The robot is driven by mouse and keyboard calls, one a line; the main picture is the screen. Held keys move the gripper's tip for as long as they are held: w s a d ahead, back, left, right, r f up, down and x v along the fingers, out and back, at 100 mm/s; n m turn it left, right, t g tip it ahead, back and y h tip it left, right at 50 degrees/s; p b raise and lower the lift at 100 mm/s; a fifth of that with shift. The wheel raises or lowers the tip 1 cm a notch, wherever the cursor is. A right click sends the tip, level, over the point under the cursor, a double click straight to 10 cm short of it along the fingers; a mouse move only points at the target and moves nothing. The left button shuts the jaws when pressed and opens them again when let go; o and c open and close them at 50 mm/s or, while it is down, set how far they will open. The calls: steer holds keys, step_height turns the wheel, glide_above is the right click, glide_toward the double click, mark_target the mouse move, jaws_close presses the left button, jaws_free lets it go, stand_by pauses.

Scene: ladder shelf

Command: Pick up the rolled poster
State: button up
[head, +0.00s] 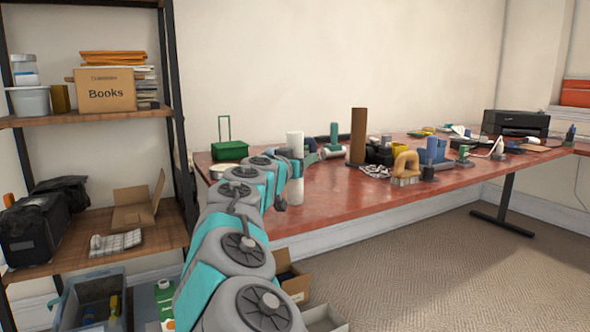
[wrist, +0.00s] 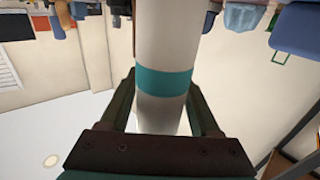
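The rolled poster (wrist: 165,45) is a white tube with a teal band, upright in the head view, where its white upper part (head: 296,143) rises above my gripper (head: 296,167). It is near the front left part of the red table (head: 345,184). In the wrist view my gripper (wrist: 161,97) has one dark finger on each side of the tube, close against it beside the teal band. The gripper looks shut on the tube. My arm hides part of the table, and I cannot tell whether the tube's lower end touches the tabletop.
A brown upright block (head: 358,136), a wooden-handled brush (head: 405,166) and several tools stand to the right. A green box (head: 230,150) is behind on the left. A wooden shelf (head: 100,116) stands at far left. Carpet (head: 440,270) is open at right.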

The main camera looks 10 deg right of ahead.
jaws_close()
stand_by(0.5)
